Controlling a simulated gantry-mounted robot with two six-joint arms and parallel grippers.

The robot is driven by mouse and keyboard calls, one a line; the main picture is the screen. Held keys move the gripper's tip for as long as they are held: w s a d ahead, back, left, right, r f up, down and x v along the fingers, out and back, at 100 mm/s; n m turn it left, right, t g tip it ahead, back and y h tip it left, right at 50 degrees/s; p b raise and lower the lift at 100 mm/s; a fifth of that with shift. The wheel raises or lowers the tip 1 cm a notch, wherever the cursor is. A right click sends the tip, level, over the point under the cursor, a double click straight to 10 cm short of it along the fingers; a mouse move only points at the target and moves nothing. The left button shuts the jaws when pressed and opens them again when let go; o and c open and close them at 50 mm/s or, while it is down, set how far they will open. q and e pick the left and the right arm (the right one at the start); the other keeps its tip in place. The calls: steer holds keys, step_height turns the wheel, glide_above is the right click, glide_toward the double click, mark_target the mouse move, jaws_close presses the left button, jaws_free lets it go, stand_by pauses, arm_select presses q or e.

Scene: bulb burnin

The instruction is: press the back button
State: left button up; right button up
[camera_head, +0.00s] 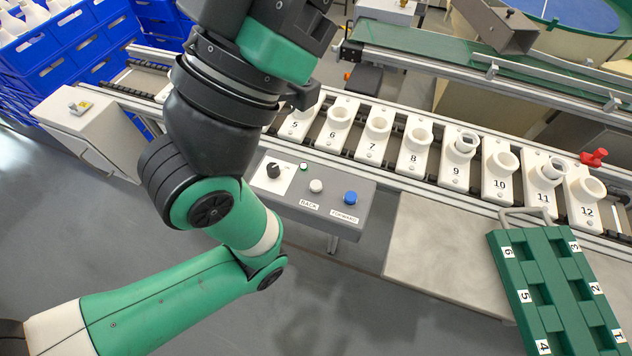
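The back button is a small white round button (316,186) on the grey control box (340,217). The label BACK (309,204) is just below it. My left arm comes in from the lower left, bends up and passes left of the control box. Its dark wrist end is at the top of the picture, above and beyond the box and apart from the button. The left fingertips do not show clearly, so I cannot see whether they are open. My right gripper is not in view. Nothing covers the button.
A blue FORWARD button (350,198), a black knob (273,170) and a small green button (304,167) share the box. Behind it runs a conveyor with numbered white sockets (414,147). A green numbered tray (503,278) lies at right. Blue crates (60,50) stand at left.

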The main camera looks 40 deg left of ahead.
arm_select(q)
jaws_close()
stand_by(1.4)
